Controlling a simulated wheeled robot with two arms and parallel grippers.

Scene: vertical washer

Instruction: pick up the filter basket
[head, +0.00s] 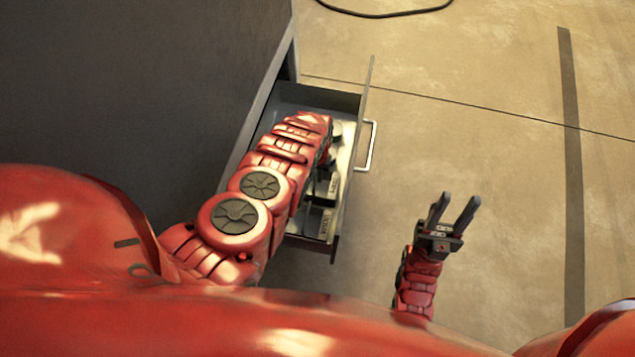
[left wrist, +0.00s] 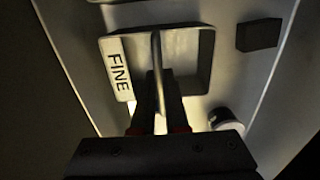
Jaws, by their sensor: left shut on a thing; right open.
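The filter basket (left wrist: 205,62) is a grey open box with a white label reading FINE (left wrist: 118,70), seen in the left wrist view. A thin upright bar (left wrist: 158,60), apparently its handle, crosses the middle of the box. My left gripper (left wrist: 160,95) is shut on this bar, with a dark finger on either side. In the head view my left arm reaches into an open drawer (head: 345,175) and hides most of this grip. My right gripper (head: 455,212) is open and empty, outside the drawer to the right.
The drawer sticks out of a dark cabinet (head: 140,90) and has a metal handle (head: 369,148) on its front. The left wrist view shows a small dark block (left wrist: 258,34) and a round white-topped piece (left wrist: 226,119) beside the basket.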

